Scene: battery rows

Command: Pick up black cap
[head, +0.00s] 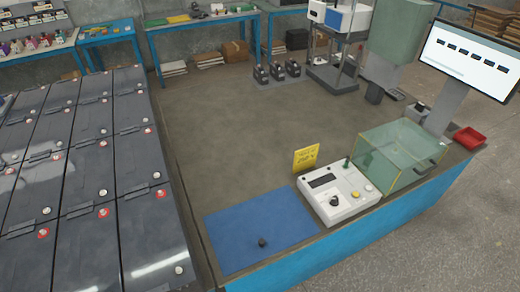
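A small black cap (262,243) sits on the blue mat (232,222) at the near edge of the workbench in the head view. It lies toward the front of the mat, with bare mat around it. Neither of my grippers shows in the head view, so I cannot see where they are relative to the cap.
A white control box (338,193) with knobs stands right of the mat, a yellow sign (306,158) behind it. A clear greenish box (400,150) and red tray (469,138) are farther right. Large dark batteries (90,160) fill the left. The bench middle is clear.

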